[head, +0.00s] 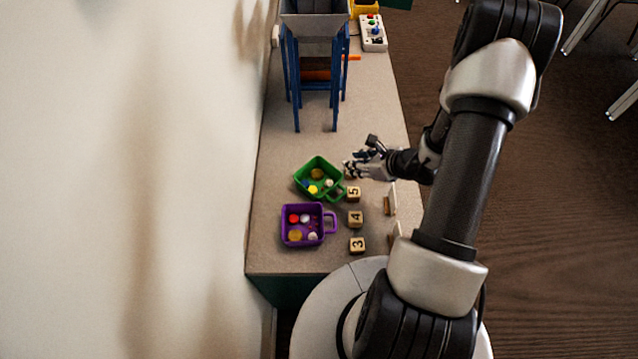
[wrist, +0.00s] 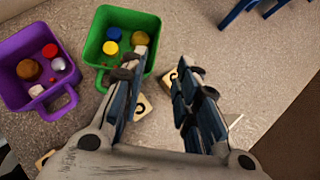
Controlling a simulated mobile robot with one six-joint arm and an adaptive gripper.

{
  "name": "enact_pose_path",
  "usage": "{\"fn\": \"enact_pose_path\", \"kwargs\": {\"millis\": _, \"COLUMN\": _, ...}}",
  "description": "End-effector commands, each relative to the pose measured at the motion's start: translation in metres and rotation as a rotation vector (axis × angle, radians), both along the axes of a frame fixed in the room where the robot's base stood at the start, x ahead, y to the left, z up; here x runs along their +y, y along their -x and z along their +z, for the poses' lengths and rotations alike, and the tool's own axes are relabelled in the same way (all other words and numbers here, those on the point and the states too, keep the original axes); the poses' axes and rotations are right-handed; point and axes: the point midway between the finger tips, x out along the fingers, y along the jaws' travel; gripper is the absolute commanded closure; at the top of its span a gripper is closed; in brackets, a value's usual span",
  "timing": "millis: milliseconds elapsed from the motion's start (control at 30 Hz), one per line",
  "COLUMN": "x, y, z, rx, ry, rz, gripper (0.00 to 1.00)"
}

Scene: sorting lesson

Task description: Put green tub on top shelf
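The green tub (head: 318,163) stands upright on the table with small round pieces in it, among them blue and yellow ones. Its handle is toward the lower right. It also shows in the wrist view (wrist: 97,38). My gripper (head: 352,168) is just right of the tub in the head view. In the wrist view my gripper (wrist: 160,76) is open, with a gap between its fingers. The left finger overlaps the tub's handle corner and hides part of it; I cannot tell whether it touches. No shelf can be made out clearly.
A purple tub (head: 308,208) with round pieces stands close beside the green one. Number blocks 5 (head: 354,194), 4 (head: 356,219) and 3 (head: 357,245) line the right side. A blue-legged stand (head: 295,90) is farther back. The table (head: 285,150) between is clear; a wall is left.

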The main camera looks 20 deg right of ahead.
Motion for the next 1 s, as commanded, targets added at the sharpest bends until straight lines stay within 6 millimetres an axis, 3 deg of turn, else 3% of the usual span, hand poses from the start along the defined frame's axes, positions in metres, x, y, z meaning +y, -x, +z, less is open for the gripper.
{"fn": "enact_pose_path", "kwargs": {"millis": 100, "x": 0.009, "y": -0.017, "z": -0.023, "rx": 0.001, "ry": -0.001, "rz": 0.006, "gripper": 0.71}}
{"fn": "enact_pose_path", "kwargs": {"millis": 300, "x": 0.018, "y": -0.041, "z": -0.048, "rx": 0.0, "ry": 0.0, "rz": 0.004, "gripper": 0.71}}
{"fn": "enact_pose_path", "kwargs": {"millis": 567, "x": 0.022, "y": -0.051, "z": -0.058, "rx": 0.0, "ry": 0.0, "rz": 0.003, "gripper": 0.71}}
{"fn": "enact_pose_path", "kwargs": {"millis": 833, "x": 0.034, "y": -0.063, "z": -0.092, "rx": 0.0, "ry": 0.0, "rz": 0.006, "gripper": 0.71}}
{"fn": "enact_pose_path", "kwargs": {"millis": 1000, "x": 0.037, "y": -0.075, "z": -0.101, "rx": -0.001, "ry": 0.001, "rz": 0.004, "gripper": 0.71}}
